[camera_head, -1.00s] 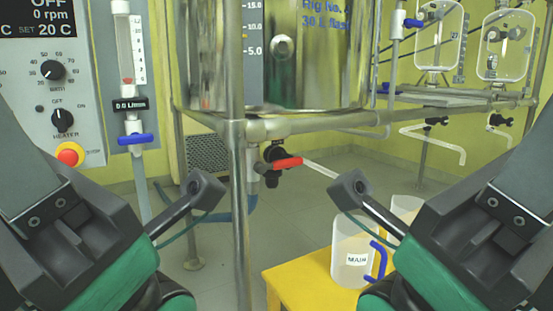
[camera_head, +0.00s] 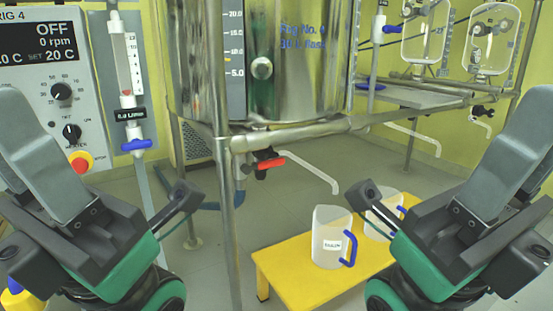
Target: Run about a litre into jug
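A clear jug (camera_head: 326,248) with a white label and blue handle stands upright on a yellow stand (camera_head: 292,276); no liquid shows in it. A second clear jug (camera_head: 381,222) stands behind it to the right, partly hidden by my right gripper (camera_head: 368,193). A pale spout (camera_head: 312,170) runs from the valve and bends down above the stand; no flow shows. My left gripper (camera_head: 184,195) is left of the valve. Both grippers touch nothing visible; their finger gaps cannot be made out.
A metal frame post (camera_head: 232,235) stands between my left gripper and the stand. A control panel (camera_head: 62,75) and a flow tube with a blue tap (camera_head: 136,145) are at left. Glass flasks (camera_head: 426,32) hang at the back right. Grey floor is open around the stand.

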